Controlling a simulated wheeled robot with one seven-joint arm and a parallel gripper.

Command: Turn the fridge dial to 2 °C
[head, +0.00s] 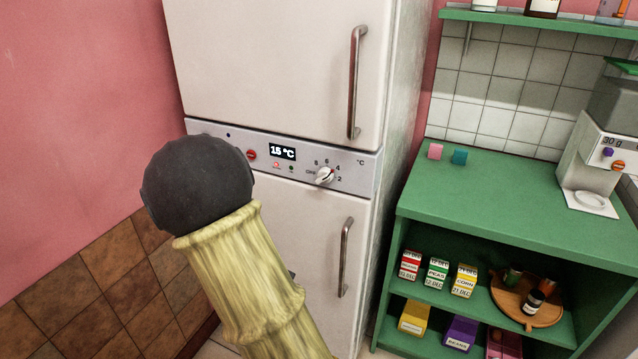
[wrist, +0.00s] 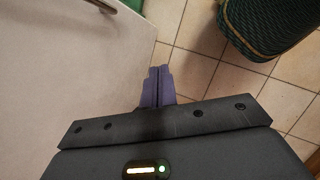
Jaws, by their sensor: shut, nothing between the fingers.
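The fridge dial (head: 325,174) is a small white knob on the grey control strip between the two fridge doors. Its printed marks are OFF, 8, 6, 4 and 2, with 2 at the lower right. A reddish mark shows near the knob's upper right; its exact setting is too small to read surely. The display (head: 283,152) left of it reads 15 °C. My gripper (wrist: 158,72) shows in the wrist view with its purple fingers together, shut and empty, over the floor beside a white door surface. It is apart from the dial. In the head view my arm mostly hides it.
The fridge has an upper handle (head: 355,82) and a lower handle (head: 345,257). A green shelf unit (head: 490,190) with boxes and a round wooden tray (head: 497,300) stands at the right. A dark green woven container (wrist: 270,28) stands on the tiled floor.

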